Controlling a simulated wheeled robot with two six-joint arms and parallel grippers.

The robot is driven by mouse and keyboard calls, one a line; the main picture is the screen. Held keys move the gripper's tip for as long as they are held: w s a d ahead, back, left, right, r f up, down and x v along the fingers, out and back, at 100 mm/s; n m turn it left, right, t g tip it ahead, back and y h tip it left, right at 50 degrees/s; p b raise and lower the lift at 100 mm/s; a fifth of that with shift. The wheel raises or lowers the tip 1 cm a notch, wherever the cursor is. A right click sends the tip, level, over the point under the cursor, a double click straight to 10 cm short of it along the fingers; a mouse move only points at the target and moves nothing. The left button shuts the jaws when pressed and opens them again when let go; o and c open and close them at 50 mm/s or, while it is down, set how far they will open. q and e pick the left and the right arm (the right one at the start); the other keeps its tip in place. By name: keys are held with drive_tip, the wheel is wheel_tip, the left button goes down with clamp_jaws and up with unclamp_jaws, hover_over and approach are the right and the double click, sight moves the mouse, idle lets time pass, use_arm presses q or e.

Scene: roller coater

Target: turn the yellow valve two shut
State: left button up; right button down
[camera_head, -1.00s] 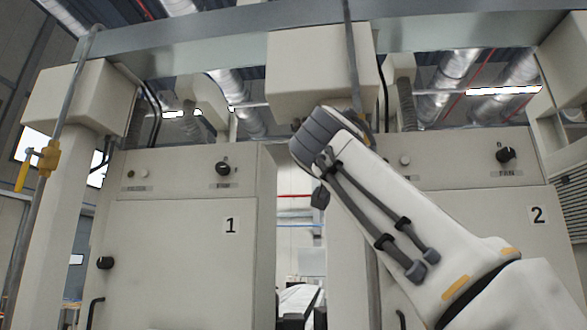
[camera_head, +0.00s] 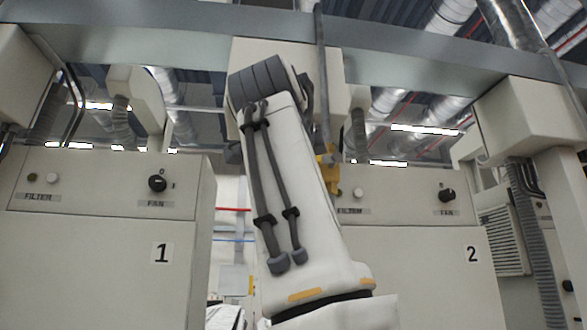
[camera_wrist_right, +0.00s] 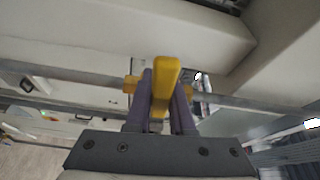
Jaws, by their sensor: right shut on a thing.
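The yellow valve (camera_head: 328,170) sits on a thin vertical grey pipe between cabinets 1 and 2, partly hidden behind my right arm in the head view. In the right wrist view its yellow lever (camera_wrist_right: 166,78) stands between the two purple-grey fingers of my right gripper (camera_wrist_right: 162,100), which is shut on it. The yellow valve body shows behind the fingers, on the pipe (camera_wrist_right: 70,73). In the head view the right gripper is hidden behind my arm. The lever's angle to the pipe is hard to tell there. My left gripper is not in view.
Cabinet 1 (camera_head: 100,260) stands at the left, with a FAN knob (camera_head: 157,183). Cabinet 2 (camera_head: 430,270) stands at the right, with its own FAN knob (camera_head: 447,195). A grey beam (camera_head: 420,45) crosses overhead. A narrow gap lies between the cabinets.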

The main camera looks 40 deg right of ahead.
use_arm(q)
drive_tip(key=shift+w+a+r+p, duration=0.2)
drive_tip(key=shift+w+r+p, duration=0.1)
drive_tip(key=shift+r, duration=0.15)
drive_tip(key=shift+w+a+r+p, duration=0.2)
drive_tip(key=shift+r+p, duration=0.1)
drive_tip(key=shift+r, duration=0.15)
use_arm(e)
drive_tip(key=shift+r+m+y, duration=0.3)
drive_tip(key=shift+r+m, duration=0.05)
drive_tip(key=shift+m, duration=0.45)
drive_tip(key=c, duration=0.8)
unclamp_jaws()
drive_tip(key=shift+g, duration=0.3)
drive_tip(key=shift+a, duration=0.1)
drive_tip(key=shift+v, duration=5.2)
